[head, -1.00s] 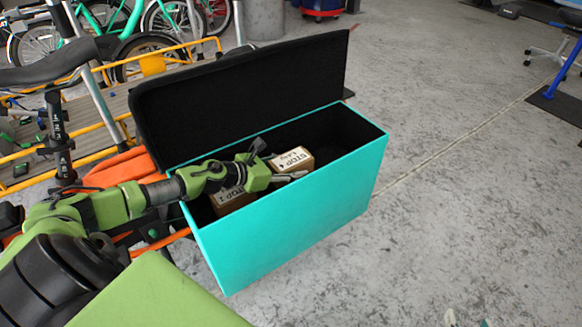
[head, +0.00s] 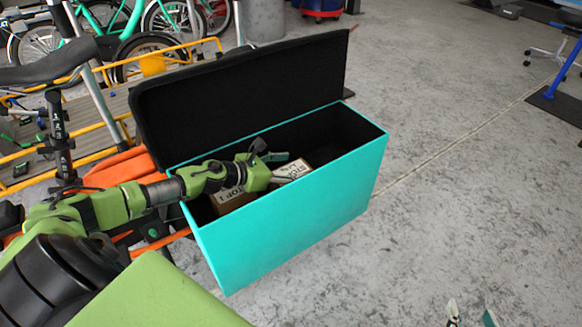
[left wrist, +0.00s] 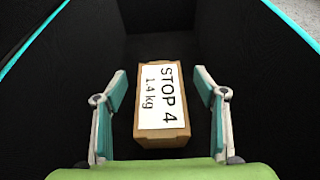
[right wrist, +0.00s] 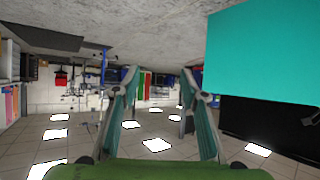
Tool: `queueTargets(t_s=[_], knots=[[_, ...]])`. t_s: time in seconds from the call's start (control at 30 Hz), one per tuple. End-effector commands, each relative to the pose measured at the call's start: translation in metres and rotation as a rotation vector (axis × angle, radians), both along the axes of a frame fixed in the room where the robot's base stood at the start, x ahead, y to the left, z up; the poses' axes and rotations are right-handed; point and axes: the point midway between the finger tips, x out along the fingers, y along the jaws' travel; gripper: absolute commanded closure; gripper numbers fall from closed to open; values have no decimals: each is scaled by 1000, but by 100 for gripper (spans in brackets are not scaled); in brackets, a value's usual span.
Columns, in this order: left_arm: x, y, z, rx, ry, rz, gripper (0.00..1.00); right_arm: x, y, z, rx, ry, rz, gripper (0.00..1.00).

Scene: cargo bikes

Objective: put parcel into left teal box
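The teal box (head: 285,235) stands with its black lid open at the back. A brown parcel (head: 294,171) with a white "STOP 4 1.4 kg" label lies inside it; it also shows in the left wrist view (left wrist: 162,141). My left gripper (head: 279,169) is inside the box and open, with one finger on each side of the parcel and gaps visible on both sides (left wrist: 160,92). A second parcel (head: 230,198), labelled "STOP 1", lies nearer the box's left end, partly hidden by my left arm. My right gripper (head: 471,318) is open and empty, low at the bottom edge.
The raised black lid (head: 240,95) stands behind the box opening. An orange rack frame and a bike seat (head: 45,70) crowd the left. Grey floor (head: 470,200) is clear to the right. The right wrist view shows the teal wall (right wrist: 262,55) at upper right.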

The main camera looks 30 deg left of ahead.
Motion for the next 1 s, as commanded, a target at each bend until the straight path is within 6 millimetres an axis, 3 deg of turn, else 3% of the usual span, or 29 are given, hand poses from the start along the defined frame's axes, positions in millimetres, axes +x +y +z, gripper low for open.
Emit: queueTargets(t_s=[0.3,0.6,1.0], knots=[[0,0,2,0,0,0,35,-2,-1,-2,-6,20,-1,60],[-1,0,15,0,1,0,35,-45,-19,-41,-63,268,-20,60],[-44,18,29,-1,3,1,35,-50,-20,-46,-67,288,-21,60]])
